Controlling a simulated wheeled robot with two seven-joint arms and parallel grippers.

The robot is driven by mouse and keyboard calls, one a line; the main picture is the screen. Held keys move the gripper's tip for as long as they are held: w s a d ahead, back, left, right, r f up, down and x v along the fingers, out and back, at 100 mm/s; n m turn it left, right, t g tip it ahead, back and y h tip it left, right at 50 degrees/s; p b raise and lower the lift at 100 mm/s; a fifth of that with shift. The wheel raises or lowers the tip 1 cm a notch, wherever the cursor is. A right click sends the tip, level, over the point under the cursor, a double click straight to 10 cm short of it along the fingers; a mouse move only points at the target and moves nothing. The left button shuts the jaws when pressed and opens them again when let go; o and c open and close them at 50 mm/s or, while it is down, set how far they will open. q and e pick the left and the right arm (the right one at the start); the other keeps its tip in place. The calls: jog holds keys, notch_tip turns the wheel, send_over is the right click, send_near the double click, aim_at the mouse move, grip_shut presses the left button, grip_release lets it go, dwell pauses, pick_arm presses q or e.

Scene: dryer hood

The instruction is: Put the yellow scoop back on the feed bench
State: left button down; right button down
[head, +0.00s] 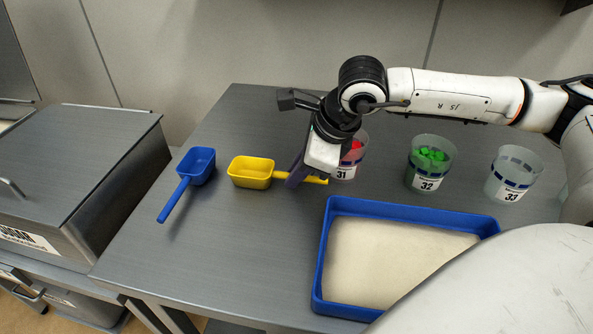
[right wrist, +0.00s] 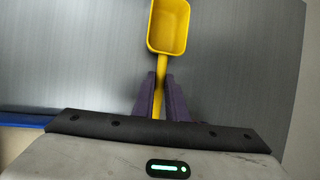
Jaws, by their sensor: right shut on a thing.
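The yellow scoop (head: 250,172) is at the middle left of the grey feed bench (head: 215,255), its bowl to the left and its handle to the right. My right gripper (head: 294,180) is shut on its handle. In the right wrist view the scoop (right wrist: 168,27) extends away from the fingers (right wrist: 159,95), bowl open side up, with the handle between them. I cannot tell whether the scoop touches the bench or is just above it. My left gripper is not in view.
A blue scoop (head: 197,165) lies left of the yellow one. Cups 31 (head: 345,172), 32 (head: 429,181) and 33 (head: 512,190) stand behind a blue tray (head: 318,270) of pale grains. A grey lidded box (head: 75,165) stands at the left. The bench's front left is clear.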

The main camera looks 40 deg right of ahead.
jog(key=c, duration=1.8)
grip_release()
jog(key=shift+o, duration=0.2)
jog(key=shift+r+p, duration=0.2)
jog(key=shift+p, duration=0.3)
jog(key=v, duration=1.1)
jog(key=shift+s+r, duration=0.2)
jog(key=shift+r, duration=0.15)
